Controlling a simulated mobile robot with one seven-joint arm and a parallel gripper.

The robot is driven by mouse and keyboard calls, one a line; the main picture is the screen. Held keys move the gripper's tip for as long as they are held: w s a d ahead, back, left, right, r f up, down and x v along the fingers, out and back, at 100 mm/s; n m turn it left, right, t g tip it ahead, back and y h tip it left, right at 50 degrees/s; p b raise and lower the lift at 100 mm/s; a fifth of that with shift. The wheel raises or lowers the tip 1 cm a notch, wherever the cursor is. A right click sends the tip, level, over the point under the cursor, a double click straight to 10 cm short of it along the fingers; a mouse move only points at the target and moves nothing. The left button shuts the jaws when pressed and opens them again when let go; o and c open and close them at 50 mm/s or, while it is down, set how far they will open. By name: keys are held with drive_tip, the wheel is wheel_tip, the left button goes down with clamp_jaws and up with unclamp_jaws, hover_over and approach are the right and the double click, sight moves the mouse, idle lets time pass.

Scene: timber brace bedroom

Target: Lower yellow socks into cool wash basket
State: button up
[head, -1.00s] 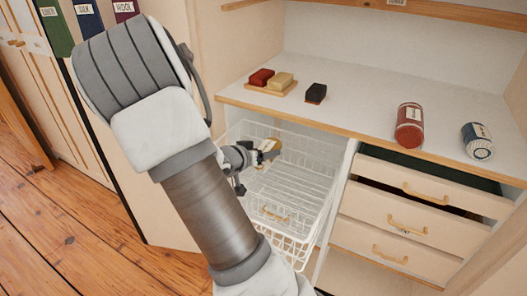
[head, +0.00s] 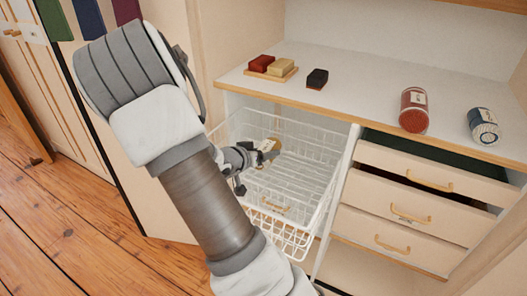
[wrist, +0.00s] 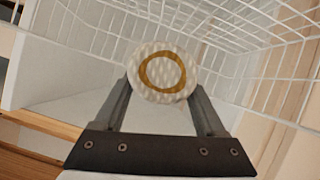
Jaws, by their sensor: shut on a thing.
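The yellow socks (head: 269,145) are a small rolled bundle inside the white wire basket (head: 311,197), near its back. In the wrist view the bundle (wrist: 162,72) is a pale patterned roll with a mustard-yellow ring on its end, between the two fingers. My gripper (head: 260,158) is shut on the socks and reaches into the basket from the left; it also shows in the wrist view (wrist: 160,98). Wire walls surround the bundle. I cannot tell whether it touches the basket floor. My arm hides part of the basket's left side.
Drawers (head: 410,207) stand to the right. The basket floor in front of the socks looks clear.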

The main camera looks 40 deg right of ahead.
drive_tip(key=shift+f+b, duration=1.75)
drive_tip(key=shift+f, duration=1.3)
